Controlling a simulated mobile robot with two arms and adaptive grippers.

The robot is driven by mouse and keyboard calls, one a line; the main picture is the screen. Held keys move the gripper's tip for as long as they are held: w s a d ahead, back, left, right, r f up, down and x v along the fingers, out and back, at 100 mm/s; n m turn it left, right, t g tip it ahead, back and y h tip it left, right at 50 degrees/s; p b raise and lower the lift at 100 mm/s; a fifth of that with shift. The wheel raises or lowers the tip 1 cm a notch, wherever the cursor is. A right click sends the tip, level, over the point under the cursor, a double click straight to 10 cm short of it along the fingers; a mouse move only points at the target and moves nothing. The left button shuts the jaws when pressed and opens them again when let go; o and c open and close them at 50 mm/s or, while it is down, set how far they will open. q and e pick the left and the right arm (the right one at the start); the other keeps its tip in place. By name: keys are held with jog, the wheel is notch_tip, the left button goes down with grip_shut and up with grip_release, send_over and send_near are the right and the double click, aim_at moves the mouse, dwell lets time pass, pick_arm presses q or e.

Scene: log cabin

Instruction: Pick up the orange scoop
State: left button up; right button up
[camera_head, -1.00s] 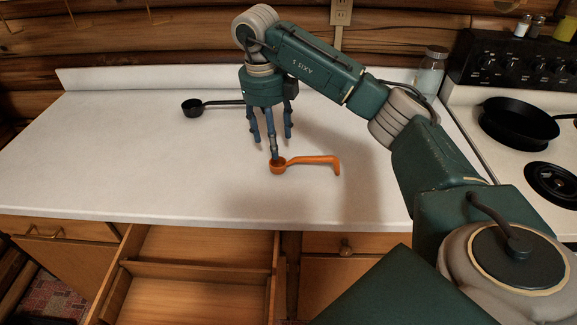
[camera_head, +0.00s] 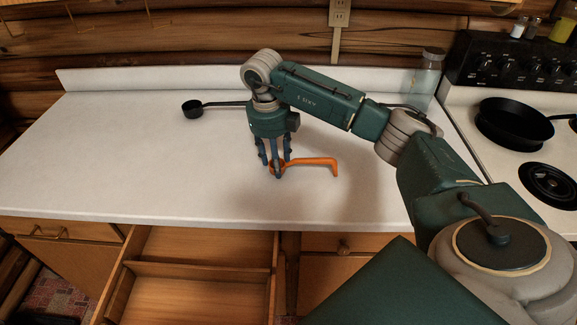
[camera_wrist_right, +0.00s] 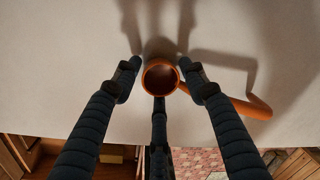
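The orange scoop (camera_head: 318,162) lies on the white counter, its round cup at the left and its bent handle running right. My right gripper (camera_head: 275,170) points straight down over the cup, its fingers spread around it. In the right wrist view the orange scoop (camera_wrist_right: 158,75) has its cup between the fingertips of my right gripper (camera_wrist_right: 160,82). Two fingers are at its sides and one is at its near edge. I cannot tell whether they touch it. My left gripper is not in view.
A black scoop (camera_head: 193,109) lies farther back on the counter (camera_head: 120,170). A glass jar (camera_head: 425,80) stands at the back right beside the stove, which holds a black pan (camera_head: 513,122). An open, empty-looking drawer (camera_head: 190,295) juts out below the counter.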

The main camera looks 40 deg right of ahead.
jog(key=c, duration=0.6)
jog(key=shift+c, duration=0.2)
